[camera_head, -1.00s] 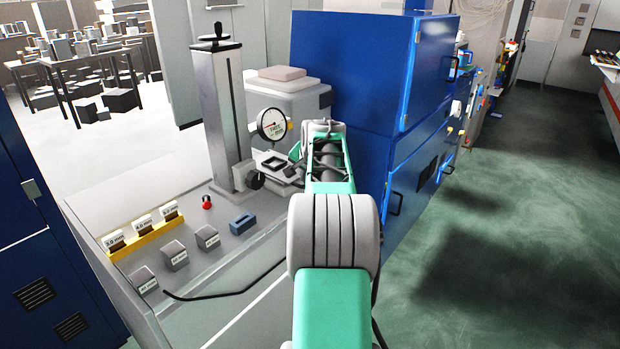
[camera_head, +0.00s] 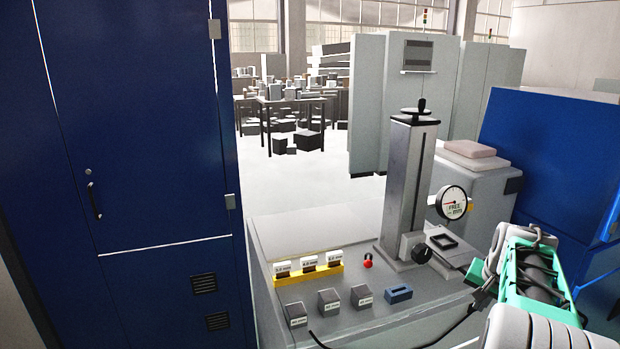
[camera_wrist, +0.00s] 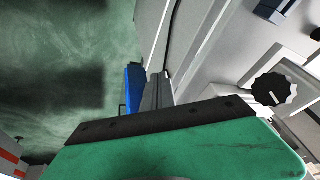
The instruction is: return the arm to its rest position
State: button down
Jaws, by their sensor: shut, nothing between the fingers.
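My arm, green and grey, reaches in from the bottom right of the head view, beside the workbench. Its far end is by the right edge of the bench, and the fingers cannot be made out there. In the wrist view, a green housing with a black edge fills the bottom. My gripper (camera_wrist: 156,82) shows beyond that edge as narrow dark-grey fingers close together, with nothing seen between them. The workbench (camera_head: 310,220) carries a gauge stand (camera_head: 407,190) with a round dial (camera_head: 453,203) and a black knob (camera_head: 422,253), also in the wrist view (camera_wrist: 273,95).
A blue cabinet (camera_head: 150,130) stands at left and another blue cabinet (camera_head: 565,150) at right, close to my arm. On the bench are a yellow holder (camera_head: 308,274), several grey blocks (camera_head: 329,301), a blue block (camera_head: 398,293) and a red knob (camera_head: 368,261). Green floor (camera_wrist: 60,70) is clear.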

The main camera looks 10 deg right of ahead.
jog(key=s+a+f+n+g+y, duration=0.1)
jog(key=s+a+f, duration=0.1)
jog(key=s+a, duration=0.3)
jog(key=s+a+f+n+g, duration=0.1)
jog(key=s+a+f+n, duration=0.15)
jog(key=a, duration=0.55)
jog(key=s+a+f+n+g+y, duration=0.1)
jog(key=s+a+f, duration=0.1)
jog(key=s+a, duration=0.3)
jog(key=w+a+r+n+t, duration=0.1)
jog(key=a+r+n, duration=0.2)
jog(key=a, duration=0.7)
jog(key=w+a+r+n+t, duration=0.1)
jog(key=a+r+n+t, duration=0.1)
jog(key=a, duration=0.8)
jog(key=shift+a+r+n+y, duration=0.3)
jog(key=shift+a+r+n, duration=0.1)
jog(key=shift+r+n, duration=0.3)
jog(key=shift+w, duration=0.1)
